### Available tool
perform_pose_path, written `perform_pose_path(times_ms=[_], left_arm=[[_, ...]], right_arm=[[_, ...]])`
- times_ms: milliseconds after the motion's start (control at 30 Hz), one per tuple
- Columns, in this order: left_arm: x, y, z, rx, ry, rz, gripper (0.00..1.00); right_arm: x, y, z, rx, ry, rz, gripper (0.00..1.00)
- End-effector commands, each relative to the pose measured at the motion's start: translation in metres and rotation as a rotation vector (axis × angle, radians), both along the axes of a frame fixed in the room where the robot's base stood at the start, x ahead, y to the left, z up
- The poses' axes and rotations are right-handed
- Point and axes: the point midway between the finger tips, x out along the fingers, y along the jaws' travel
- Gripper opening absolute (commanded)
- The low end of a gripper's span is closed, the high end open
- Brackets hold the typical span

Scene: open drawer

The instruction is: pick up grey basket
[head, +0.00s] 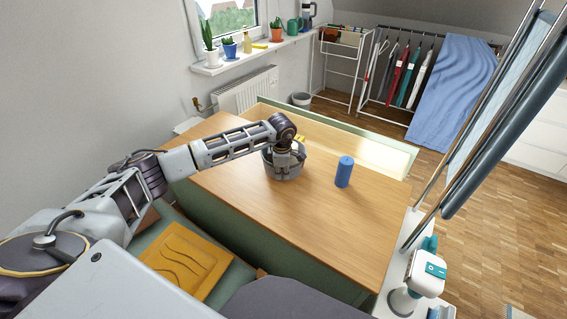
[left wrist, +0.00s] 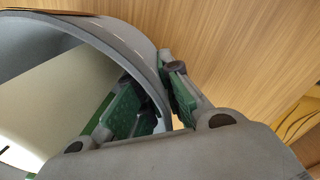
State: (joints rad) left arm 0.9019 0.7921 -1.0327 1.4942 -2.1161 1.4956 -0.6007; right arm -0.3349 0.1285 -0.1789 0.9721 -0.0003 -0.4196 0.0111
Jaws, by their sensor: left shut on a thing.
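The grey basket (head: 283,171) stands upright on the wooden table top, left of the blue cylinder, in the head view. In the left wrist view the basket's curved grey wall (left wrist: 120,40) runs between the two green-padded fingers of the left gripper (left wrist: 158,98), one finger inside and one outside. The gripper is shut on this wall. Something pale shows inside the basket in the wrist view. My right gripper is not in view.
A blue cylinder (head: 345,171) stands on the table (head: 300,222) to the right of the basket. An open drawer (head: 375,155) lies beyond the far edge. A yellow folded cloth (head: 188,258) lies near left. The table's front and right parts are clear.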

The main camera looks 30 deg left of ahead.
Motion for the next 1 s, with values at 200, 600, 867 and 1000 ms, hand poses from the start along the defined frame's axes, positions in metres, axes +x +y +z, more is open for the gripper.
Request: perform_pose_path(times_ms=[200,600,867,1000], left_arm=[[0.001,0.000,0.002,0.000,-0.002,0.000,0.00],[0.002,0.000,0.035,-0.001,-0.006,0.000,0.00],[0.002,0.000,0.072,0.000,-0.007,0.000,0.00],[0.002,0.000,0.088,0.000,-0.005,0.000,0.00]], right_arm=[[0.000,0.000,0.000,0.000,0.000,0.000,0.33],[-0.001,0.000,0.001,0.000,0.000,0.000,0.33],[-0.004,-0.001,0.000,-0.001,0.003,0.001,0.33],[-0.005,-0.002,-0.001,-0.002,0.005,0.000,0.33]])
